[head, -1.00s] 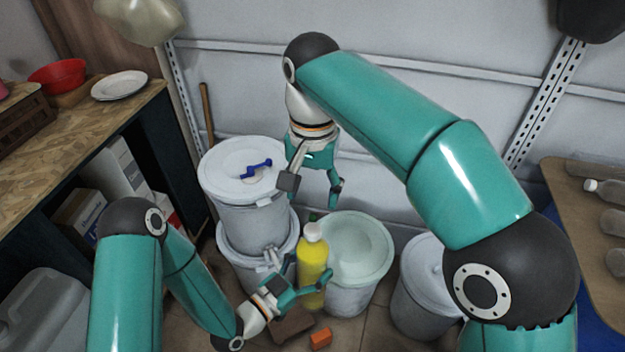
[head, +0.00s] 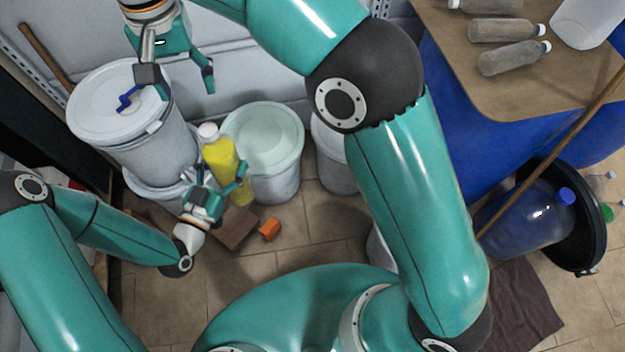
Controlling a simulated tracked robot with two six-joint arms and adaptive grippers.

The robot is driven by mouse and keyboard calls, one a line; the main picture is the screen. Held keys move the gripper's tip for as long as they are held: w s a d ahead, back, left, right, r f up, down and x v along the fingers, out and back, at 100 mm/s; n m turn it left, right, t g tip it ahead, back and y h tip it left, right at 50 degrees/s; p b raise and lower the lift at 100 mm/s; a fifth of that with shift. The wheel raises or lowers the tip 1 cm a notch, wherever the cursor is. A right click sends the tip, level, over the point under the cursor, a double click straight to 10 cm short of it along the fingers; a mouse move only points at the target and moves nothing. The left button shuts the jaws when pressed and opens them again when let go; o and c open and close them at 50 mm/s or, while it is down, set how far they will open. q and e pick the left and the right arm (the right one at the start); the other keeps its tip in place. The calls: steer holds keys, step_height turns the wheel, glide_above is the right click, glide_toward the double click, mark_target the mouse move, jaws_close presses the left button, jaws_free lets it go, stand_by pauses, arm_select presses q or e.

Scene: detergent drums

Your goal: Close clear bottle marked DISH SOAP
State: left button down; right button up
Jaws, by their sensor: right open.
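No DISH SOAP label is readable in the head view. Several clear bottles lie on their sides on the brown tabletop at the upper right, among them one (head: 514,57) and another (head: 500,30) with white caps. A yellow bottle (head: 219,157) with a white cap stands among the drums. My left gripper (head: 222,178) is at the yellow bottle's lower part, fingers beside it; its grip is unclear. My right gripper (head: 181,82) is open and empty, above and beside the white lidded drum (head: 155,146) with a blue tool (head: 127,101) on its lid.
A pale green lidded drum (head: 275,182) stands right of the yellow bottle. An orange block (head: 269,229) and a brown block (head: 236,228) lie on the tiled floor. The brown tabletop (head: 455,70) is at the upper right. A blue-capped jug (head: 527,225) lies in a black tub (head: 584,235).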

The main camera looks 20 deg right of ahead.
steer(key=w+d+f+y, duration=0.1)
steer(key=d+f, duration=0.2)
steer(key=f, duration=0.8)
steer(key=w+d+f+y, duration=0.1)
steer(key=d+f, duration=0.1)
steer(key=f, duration=0.9)
steer(key=w+d+f+y, duration=0.1)
steer(key=d+f+y, duration=0.15)
steer(key=f, duration=0.85)
steer(key=s+d+f+t, duration=0.1)
steer(key=s+d+f, duration=0.5)
steer(key=s+f, duration=0.2)
steer(key=s+d, duration=0.3)
steer(key=s, duration=1.1)
steer(key=shift+f+h, duration=0.35)
steer(key=shift+f, duration=0.05)
